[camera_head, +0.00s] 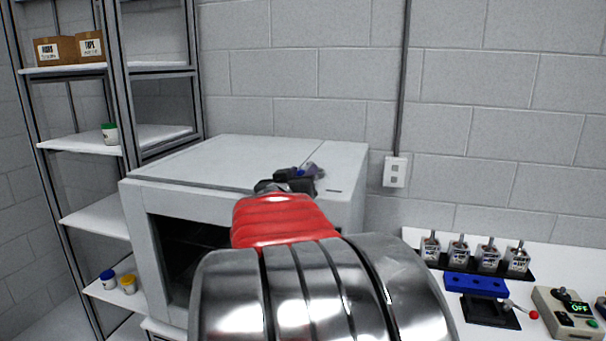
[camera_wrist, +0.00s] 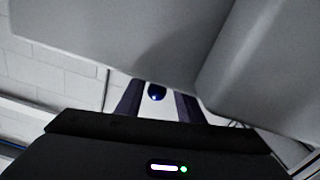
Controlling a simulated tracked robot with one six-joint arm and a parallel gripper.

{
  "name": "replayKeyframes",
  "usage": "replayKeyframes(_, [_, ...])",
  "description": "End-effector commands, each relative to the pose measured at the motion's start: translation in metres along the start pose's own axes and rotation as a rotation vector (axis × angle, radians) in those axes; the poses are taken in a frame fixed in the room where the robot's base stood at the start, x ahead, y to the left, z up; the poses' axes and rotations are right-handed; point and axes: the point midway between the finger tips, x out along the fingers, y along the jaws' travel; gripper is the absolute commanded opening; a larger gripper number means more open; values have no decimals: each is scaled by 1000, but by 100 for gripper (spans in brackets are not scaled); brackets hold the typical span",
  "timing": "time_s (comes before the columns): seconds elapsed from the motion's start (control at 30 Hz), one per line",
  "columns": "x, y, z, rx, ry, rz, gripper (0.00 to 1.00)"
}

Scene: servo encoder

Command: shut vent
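A large light-grey box (camera_head: 240,155) stands left of centre in the head view, with a dark opening in its front. My gripper (camera_head: 305,172) is over the right part of its top, mostly hidden behind my own wrist. In the wrist view, my gripper (camera_wrist: 158,102) has its two dark fingers spread apart. A small dark-blue round knob (camera_wrist: 157,92) shows between the fingertips, with a gap on either side. It may belong to the vent, but its base is hidden and I cannot tell whether the vent is open.
A metal shelf rack (camera_head: 115,135) with boxes and small jars stands at the left. A wall outlet (camera_head: 395,171) is behind.

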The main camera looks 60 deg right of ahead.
Motion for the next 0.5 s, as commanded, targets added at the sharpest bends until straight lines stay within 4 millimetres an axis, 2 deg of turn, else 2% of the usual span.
replayKeyframes(0.33, [-1, 1, 0, 1, 1, 3, 37])
replayKeyframes(0.5, [-12, 1, 0, 2, 1, 3, 37])
